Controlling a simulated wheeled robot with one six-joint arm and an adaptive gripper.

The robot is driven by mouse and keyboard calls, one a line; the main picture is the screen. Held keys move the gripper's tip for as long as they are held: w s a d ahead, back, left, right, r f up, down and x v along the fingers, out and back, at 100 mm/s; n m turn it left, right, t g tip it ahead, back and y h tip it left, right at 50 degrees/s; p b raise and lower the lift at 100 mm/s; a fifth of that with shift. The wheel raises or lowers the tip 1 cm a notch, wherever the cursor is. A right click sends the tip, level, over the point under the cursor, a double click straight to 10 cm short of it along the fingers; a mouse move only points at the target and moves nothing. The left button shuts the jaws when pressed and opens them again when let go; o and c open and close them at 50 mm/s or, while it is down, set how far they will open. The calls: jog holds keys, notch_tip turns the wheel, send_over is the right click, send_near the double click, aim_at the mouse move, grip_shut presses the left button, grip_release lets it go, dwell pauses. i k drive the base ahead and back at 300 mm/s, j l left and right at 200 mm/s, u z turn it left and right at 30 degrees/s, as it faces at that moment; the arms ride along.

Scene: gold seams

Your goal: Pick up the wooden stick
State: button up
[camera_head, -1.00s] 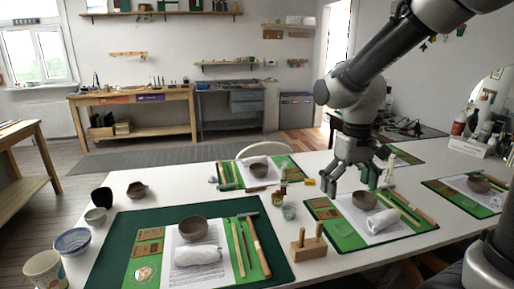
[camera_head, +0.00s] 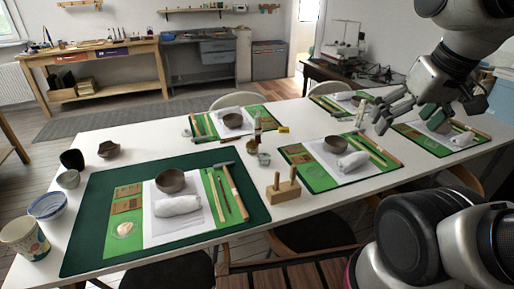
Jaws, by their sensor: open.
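Several wooden sticks lie on the place settings, and I cannot tell which one is meant. On the nearest mat, a thin light wooden stick (camera_head: 215,197) lies right of a brown bowl (camera_head: 171,181) and a white rolled cloth (camera_head: 179,206). A thin dark stick (camera_head: 223,196) and a thicker wooden tool with a grey head (camera_head: 236,191) lie beside it. More sticks (camera_head: 372,150) lie on the green mat to the right. My gripper (camera_head: 400,112) is open and empty, in the air at the upper right, apart from the nearest sticks.
The white table (camera_head: 125,160) carries several settings. A wooden block with upright pegs (camera_head: 283,191) stands between the two front mats. Bowls (camera_head: 47,206) and a patterned cup (camera_head: 24,236) stand at the left edge. Chairs (camera_head: 311,232) are tucked at the front.

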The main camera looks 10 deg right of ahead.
aim_at(293, 171)
jog(key=u, duration=1.4)
jog(key=z, duration=1.4)
jog(key=k+j+z, duration=0.1)
jog(key=k+j, duration=0.15)
jog(key=k, duration=0.15)
jog(key=k+j+z, duration=0.1)
jog(key=k, duration=0.3)
jog(key=j, duration=0.1)
